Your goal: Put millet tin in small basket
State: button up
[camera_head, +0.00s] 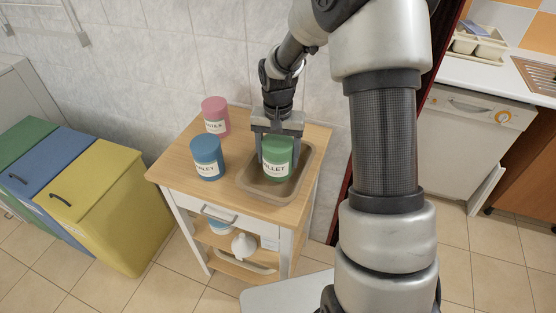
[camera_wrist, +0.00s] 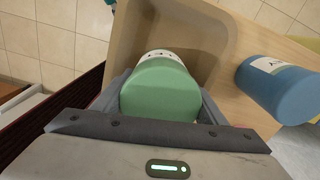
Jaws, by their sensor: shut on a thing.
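The green millet tin (camera_head: 277,158) is upright, its label reading "LLET" in the head view. My gripper (camera_head: 277,150) is shut on it from above, with a finger on either side. The small basket (camera_head: 256,188) is a brown, shallow, open tray on the wooden cart top. The tin is over or inside the basket; I cannot tell whether its base touches the basket floor. In the wrist view, the green tin (camera_wrist: 160,92) sits between the fingers of my gripper (camera_wrist: 160,100), with the basket wall (camera_wrist: 188,14) beyond it.
A blue tin (camera_head: 207,157) stands left of the basket on the cart top (camera_head: 178,165), and a pink tin (camera_head: 215,115) stands behind it. A white teapot (camera_head: 244,245) is on a lower shelf. Coloured bins (camera_head: 95,200) stand at the left.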

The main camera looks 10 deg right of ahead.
jog(key=shift+f, duration=0.8)
jog(key=shift+f, duration=0.1)
jog(key=o, duration=1.4)
